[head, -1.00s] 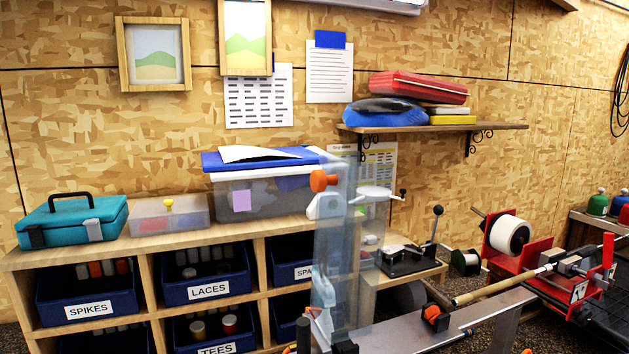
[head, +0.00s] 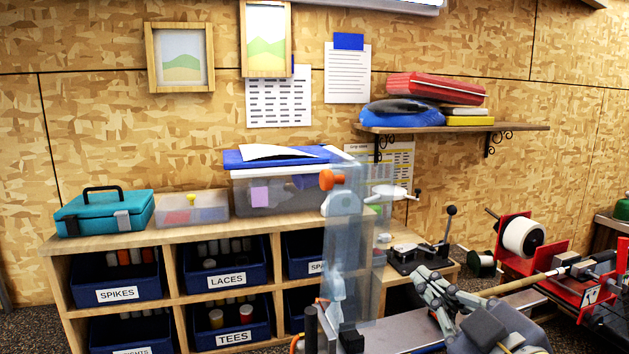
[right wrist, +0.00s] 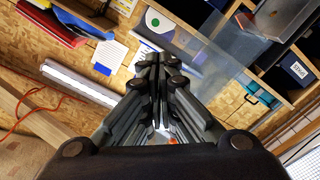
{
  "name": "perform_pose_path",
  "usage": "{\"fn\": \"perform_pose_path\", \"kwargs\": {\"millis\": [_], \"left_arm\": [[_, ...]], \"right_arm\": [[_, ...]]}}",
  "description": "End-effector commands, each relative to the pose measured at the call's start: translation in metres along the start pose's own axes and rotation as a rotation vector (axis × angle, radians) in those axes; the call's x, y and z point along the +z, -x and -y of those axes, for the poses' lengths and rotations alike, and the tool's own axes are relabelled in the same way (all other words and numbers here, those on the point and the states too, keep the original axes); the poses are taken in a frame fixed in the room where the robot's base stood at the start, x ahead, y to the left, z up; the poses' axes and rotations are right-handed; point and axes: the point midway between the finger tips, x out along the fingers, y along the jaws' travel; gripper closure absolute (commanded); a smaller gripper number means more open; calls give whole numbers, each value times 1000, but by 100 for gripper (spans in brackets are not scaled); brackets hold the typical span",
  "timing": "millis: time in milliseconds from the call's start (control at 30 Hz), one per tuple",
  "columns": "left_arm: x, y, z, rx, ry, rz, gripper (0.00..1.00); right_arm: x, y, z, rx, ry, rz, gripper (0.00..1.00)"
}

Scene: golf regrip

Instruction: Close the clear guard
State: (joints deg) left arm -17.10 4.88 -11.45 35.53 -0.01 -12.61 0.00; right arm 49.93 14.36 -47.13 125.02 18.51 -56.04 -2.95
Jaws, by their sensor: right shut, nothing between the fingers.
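My left gripper is not in view.
A club shaft (head: 520,285) runs toward a red-framed vise (head: 588,290) at right. A small black lever press (head: 425,258) stands behind my right gripper. Wooden cubbies (head: 170,282) with blue bins stand behind the guard, at left.

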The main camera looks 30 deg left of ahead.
Motion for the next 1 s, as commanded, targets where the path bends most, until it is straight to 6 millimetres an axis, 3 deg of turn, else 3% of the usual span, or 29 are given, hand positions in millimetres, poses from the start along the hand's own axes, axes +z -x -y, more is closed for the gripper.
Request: {"fn": "perform_pose_path", "kwargs": {"millis": [33, 200, 400, 500, 700, 1000], "left_arm": [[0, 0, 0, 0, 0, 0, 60], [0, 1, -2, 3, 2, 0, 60], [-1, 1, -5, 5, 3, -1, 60], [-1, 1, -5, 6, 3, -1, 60], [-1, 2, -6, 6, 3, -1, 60], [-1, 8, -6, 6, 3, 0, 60]], "right_arm": [[-26, -1, -2, -10, 67, -45, 100], [-95, 0, 5, -52, 268, -167, 100], [-157, 10, 21, -96, 507, -271, 100], [-179, 15, 28, -114, 617, -305, 100], [-204, 24, 36, -136, 769, -337, 100], [-214, 16, 41, -145, 816, -344, 100]]}}
